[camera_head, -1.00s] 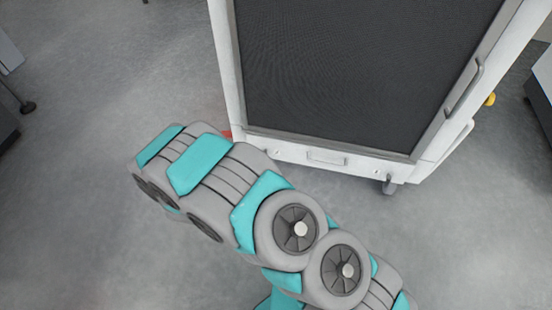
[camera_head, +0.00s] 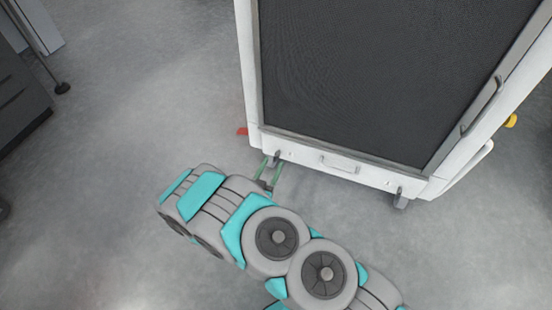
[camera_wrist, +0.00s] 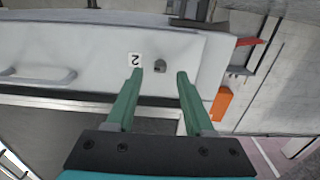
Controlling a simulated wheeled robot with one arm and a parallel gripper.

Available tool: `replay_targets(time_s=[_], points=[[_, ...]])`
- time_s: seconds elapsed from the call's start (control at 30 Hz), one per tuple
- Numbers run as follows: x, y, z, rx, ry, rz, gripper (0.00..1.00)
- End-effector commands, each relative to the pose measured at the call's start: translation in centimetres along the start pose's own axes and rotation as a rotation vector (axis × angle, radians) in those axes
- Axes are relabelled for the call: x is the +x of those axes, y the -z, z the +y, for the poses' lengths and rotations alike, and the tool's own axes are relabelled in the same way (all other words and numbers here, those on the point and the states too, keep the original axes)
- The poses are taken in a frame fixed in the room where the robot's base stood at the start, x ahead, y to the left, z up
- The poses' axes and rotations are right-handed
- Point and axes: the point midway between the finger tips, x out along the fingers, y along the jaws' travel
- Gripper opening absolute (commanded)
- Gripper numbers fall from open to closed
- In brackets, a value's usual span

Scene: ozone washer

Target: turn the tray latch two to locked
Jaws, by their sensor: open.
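The tray latch two (camera_wrist: 160,66) is a small dark grey knob on the washer's white lower tray front, beside a label (camera_wrist: 135,60) marked 2. Its turned position is too small to read. My gripper (camera_wrist: 160,75) is open, its two green fingers pointing at the tray front. In the wrist view the latch appears between and slightly beyond the fingertips, with no visible contact. In the head view my gripper (camera_head: 270,166) is at the lower left corner of the washer (camera_head: 245,75), and I cannot make out the latch clearly there.
The tray handle (camera_head: 339,163) is right of my gripper in the head view.

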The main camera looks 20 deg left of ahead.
Motion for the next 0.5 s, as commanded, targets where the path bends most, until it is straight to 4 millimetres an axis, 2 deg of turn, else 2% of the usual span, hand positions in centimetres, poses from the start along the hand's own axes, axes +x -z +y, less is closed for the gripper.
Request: replay_targets(time_s=[0.2,0.5], points=[[2.5,-0.1,0.0,0.001,-0.001,-0.001,0.53],[3.6,0.0,0.0,0.000,0.000,-0.001,0.53]])
